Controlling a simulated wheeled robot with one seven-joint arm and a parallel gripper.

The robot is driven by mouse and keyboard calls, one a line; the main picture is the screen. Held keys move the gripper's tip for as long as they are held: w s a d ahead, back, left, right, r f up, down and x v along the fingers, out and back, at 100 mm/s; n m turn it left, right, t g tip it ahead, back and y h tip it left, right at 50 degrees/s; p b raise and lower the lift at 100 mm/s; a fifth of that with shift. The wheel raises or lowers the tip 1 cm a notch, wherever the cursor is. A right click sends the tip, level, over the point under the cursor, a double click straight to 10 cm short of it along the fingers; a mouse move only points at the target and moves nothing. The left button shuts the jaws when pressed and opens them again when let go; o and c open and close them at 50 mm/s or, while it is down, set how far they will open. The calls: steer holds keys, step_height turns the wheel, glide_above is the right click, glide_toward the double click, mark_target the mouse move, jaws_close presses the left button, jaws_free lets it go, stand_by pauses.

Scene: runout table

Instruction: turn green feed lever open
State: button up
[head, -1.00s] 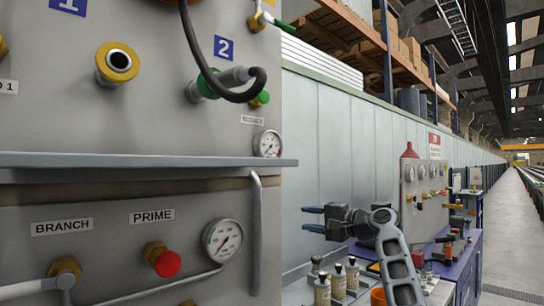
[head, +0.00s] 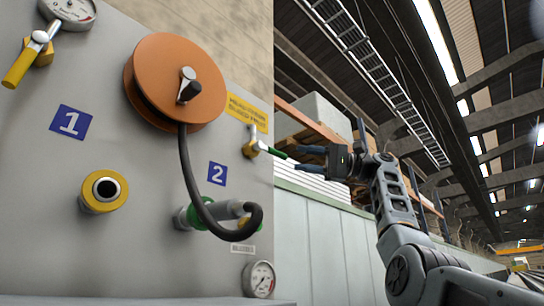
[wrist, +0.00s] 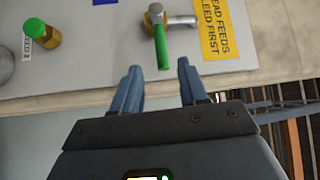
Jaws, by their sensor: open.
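The green feed lever (head: 274,152) sits on a brass valve (head: 250,149) near the panel's right edge, right of the blue "2" plate. In the wrist view the green lever (wrist: 161,42) points down from a silver hub, and its end shows between my fingertips. My gripper (head: 299,159) is open with blue fingers, just right of the lever's end in the head view. In the wrist view my gripper (wrist: 158,67) holds nothing. Whether a finger touches the lever I cannot tell.
An orange reel (head: 160,75) carries a black hose (head: 190,180) down to the green coupling (head: 194,215). A yellow lever (head: 22,65) and a yellow-ringed port (head: 103,190) sit left. A green-capped fitting (wrist: 36,28) is left of the lever.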

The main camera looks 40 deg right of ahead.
mark_target(283, 155)
steer(key=shift+w+a+r, duration=0.1)
steer(key=shift+a+r, duration=0.1)
steer(key=shift+a, duration=0.1)
steer(key=shift+p+x, duration=0.8)
steer(key=shift+x, duration=2.8)
steer(key=shift+f, duration=0.1)
steer(key=shift+c, duration=0.3)
jaws_close()
